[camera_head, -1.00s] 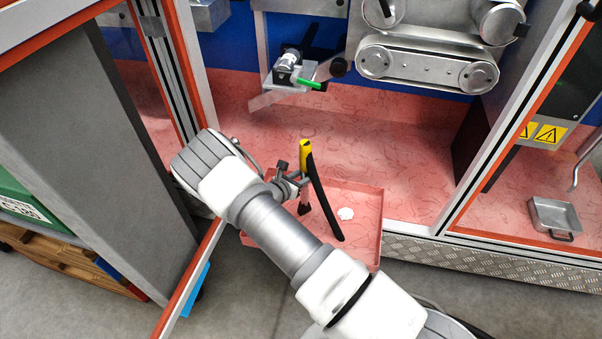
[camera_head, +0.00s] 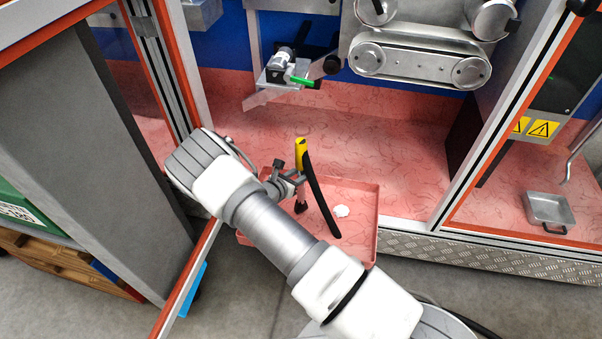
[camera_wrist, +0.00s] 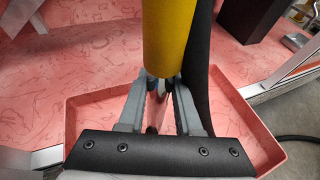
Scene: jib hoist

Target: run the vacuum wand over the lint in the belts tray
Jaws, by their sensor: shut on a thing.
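The vacuum wand has a yellow upper body (camera_head: 299,152) and stands nearly upright. My gripper (camera_head: 297,180) is shut on it, and the wrist view shows the yellow body (camera_wrist: 168,40) at the fingers (camera_wrist: 158,92). A black hose-like length (camera_head: 322,205) slopes down beside it to the right. A dark lower end (camera_head: 301,207) shows below the gripper, over the tray; I cannot tell whether it touches the floor. The pink belts tray (camera_head: 362,243) lies below, partly hidden by my arm. White lint (camera_head: 341,211) lies in it, right of the wand; the wrist view does not show the lint.
A belt machine (camera_head: 420,65) and a bracket with a green lever (camera_head: 303,82) stand behind. A cabinet post (camera_head: 490,125) rises at right, with a small metal pan (camera_head: 548,209) beyond it. A grey cabinet (camera_head: 95,130) stands close at left.

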